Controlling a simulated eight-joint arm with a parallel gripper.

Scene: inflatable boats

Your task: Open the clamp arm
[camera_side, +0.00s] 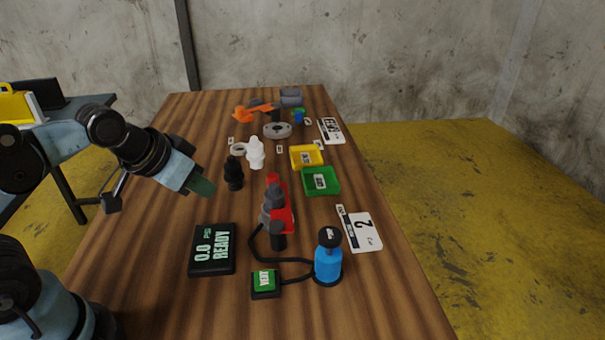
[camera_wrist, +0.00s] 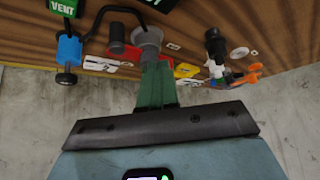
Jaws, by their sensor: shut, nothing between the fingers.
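A red fixture (camera_side: 288,219) with grey and black parts stands in the middle of the near half of the table. I take it for the clamp, but which part is its arm I cannot make out. In the wrist view a grey part of it (camera_wrist: 147,38) shows just beyond my fingertips, with a bit of red beside it. My gripper (camera_side: 204,188), with green fingers, is shut and empty. In the side view it hangs above the table, left of the red fixture and apart from it. Its green fingers show in the wrist view (camera_wrist: 157,85), hiding part of the fixture.
Green (camera_side: 320,181) and yellow (camera_side: 306,157) trays, black (camera_side: 233,174) and white (camera_side: 255,153) valve-like parts and an orange tool (camera_side: 252,112) lie farther back.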

